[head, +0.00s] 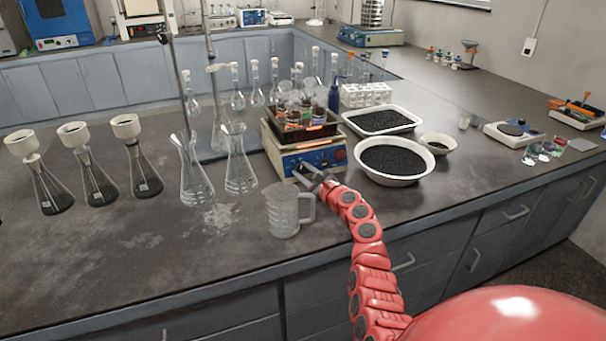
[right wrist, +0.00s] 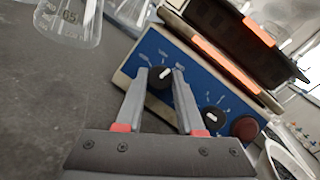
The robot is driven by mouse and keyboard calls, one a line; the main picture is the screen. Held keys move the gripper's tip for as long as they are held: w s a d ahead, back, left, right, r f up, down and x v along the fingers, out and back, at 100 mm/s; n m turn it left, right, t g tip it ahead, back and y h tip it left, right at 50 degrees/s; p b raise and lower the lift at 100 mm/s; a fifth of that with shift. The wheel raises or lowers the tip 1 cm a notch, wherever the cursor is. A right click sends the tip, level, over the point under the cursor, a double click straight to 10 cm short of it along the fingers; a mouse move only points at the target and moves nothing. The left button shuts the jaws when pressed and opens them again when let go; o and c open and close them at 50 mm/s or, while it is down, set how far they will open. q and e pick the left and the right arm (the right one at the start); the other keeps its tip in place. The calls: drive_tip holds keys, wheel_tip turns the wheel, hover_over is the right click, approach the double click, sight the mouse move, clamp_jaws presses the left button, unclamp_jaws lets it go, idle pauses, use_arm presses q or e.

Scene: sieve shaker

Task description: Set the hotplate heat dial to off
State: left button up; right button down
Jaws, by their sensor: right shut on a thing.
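The hotplate (head: 328,157) stands in the middle of the bench with its blue front panel (right wrist: 207,82) towards me. In the right wrist view a black dial (right wrist: 160,78) with a white pointer mark sits on that panel. A second black dial (right wrist: 213,117) and a dark red round knob (right wrist: 243,128) are beside it. I cannot read which dial is heat. My right gripper (head: 299,174) is at the left part of the panel. In the right wrist view its fingers (right wrist: 160,72) are shut on the first dial, one on each side. My left gripper is not in view.
A glass beaker (head: 283,211) is close left of my right arm, with conical flasks (head: 240,170) beyond. A white bowl of black grains (head: 393,179) is close on the right.

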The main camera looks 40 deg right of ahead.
drive_tip(key=n+y+b, duration=0.1)
drive_tip(key=n, duration=0.1)
drive_tip(key=n+g+y, duration=0.1)
drive_tip(key=n, duration=0.2)
drive_tip(key=shift+d+g+b, duration=0.15)
drive_tip(key=shift+g+b, duration=0.15)
drive_tip(key=shift+b, duration=0.05)
drive_tip(key=n+g+b, duration=0.1)
drive_tip(key=n, duration=0.3)
drive_tip(key=shift+r+y, duration=0.1)
drive_tip(key=shift+y, duration=0.3)
drive_tip(key=n+g+b, duration=0.1)
drive_tip(key=n+g, duration=0.1)
drive_tip(key=n, duration=0.2)
drive_tip(key=shift+w+r+n, duration=0.1)
drive_tip(key=shift+r+n, duration=0.05)
drive_tip(key=shift+n, duration=0.15)
drive_tip(key=shift+r+n+g+h+b, duration=0.15)
drive_tip(key=shift+n+g+b, duration=0.3)
drive_tip(key=shift+n, duration=0.6)
drive_tip(key=shift+r+n+g+h+b, duration=0.1)
drive_tip(key=shift+n+g+h+b, duration=0.35)
drive_tip(key=shift+n, duration=0.6)
drive_tip(key=c, duration=0.5)
unclamp_jaws()
